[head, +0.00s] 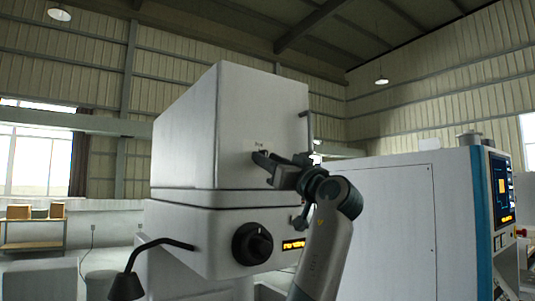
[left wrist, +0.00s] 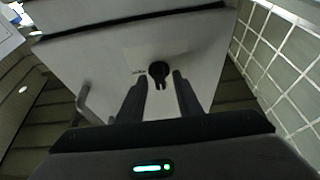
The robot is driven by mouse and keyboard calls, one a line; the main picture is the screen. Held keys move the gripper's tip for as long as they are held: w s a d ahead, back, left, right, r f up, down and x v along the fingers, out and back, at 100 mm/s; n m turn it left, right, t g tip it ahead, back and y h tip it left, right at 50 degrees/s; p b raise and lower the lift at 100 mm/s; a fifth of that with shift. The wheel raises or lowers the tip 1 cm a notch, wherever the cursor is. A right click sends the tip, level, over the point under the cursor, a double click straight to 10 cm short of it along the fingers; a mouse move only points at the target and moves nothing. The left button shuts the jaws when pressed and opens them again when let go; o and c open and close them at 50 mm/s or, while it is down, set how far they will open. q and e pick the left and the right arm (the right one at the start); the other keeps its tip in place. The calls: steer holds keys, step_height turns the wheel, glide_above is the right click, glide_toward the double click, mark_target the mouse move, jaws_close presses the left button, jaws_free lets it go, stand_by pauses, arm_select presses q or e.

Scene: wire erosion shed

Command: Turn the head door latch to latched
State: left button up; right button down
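The head door latch (left wrist: 158,70) is a small dark round knob with a forked end, on the pale face of the machine head (head: 262,100). A small label sits beside it. My left gripper (head: 262,160) is close to that face in the head view; its fingers hide most of the latch there. In the left wrist view the left gripper (left wrist: 158,80) is open, with one finger on each side of the latch. I cannot tell whether the fingers touch it. My right gripper is in neither view.
A bar handle (head: 309,130) stands out at the head's right edge. Below are a large black knob (head: 252,244) and an orange display (head: 293,244). A lamp on a bent arm (head: 125,286) is at lower left. A white cabinet (head: 400,215) with a screen (head: 501,190) stands right.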

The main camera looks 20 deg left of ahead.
arm_select(q)
steer(key=shift+w+a+r, duration=0.15)
steer(key=shift+w, duration=0.05)
steer(key=c, duration=0.7)
